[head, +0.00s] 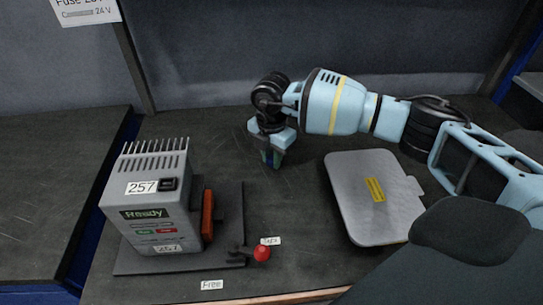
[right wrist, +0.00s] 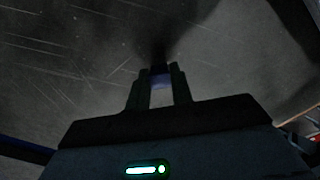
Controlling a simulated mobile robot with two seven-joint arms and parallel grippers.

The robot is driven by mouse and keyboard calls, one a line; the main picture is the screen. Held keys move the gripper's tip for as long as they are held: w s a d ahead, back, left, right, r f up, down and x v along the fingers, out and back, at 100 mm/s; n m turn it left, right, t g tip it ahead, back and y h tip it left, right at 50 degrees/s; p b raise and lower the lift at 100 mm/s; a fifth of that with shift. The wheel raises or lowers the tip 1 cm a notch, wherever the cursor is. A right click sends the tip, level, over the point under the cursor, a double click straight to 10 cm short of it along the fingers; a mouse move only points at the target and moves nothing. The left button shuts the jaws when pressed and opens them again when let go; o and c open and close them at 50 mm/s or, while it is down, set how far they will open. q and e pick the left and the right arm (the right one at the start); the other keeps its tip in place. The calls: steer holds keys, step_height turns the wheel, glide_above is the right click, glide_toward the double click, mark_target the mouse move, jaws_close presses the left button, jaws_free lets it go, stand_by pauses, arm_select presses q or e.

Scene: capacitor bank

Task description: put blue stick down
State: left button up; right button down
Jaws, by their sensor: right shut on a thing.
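My right gripper (head: 273,157) points down at the dark tabletop, behind the grey box and left of the grey lid. In the right wrist view my right gripper (right wrist: 160,75) has its fingers close together with a small blue piece, the blue stick (right wrist: 160,79), between them. In the head view the stick is mostly hidden by the fingers. I cannot tell whether the stick touches the table. My left gripper is not in view.
A grey box (head: 150,205) marked 257 and Ready stands on a dark base plate at the left. A red-knobbed lever (head: 261,253) is at its front. A grey lid-like plate (head: 370,195) with a yellow label lies at the right. The tabletop between them is clear.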

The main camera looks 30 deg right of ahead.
steer(key=shift+f, duration=0.6)
steer(key=c, duration=1.2)
jaws_free()
steer(key=shift+c, duration=0.2)
step_height(320, 180, up, 13)
steer(key=shift+r+p, duration=0.15)
steer(key=shift+p, duration=0.3)
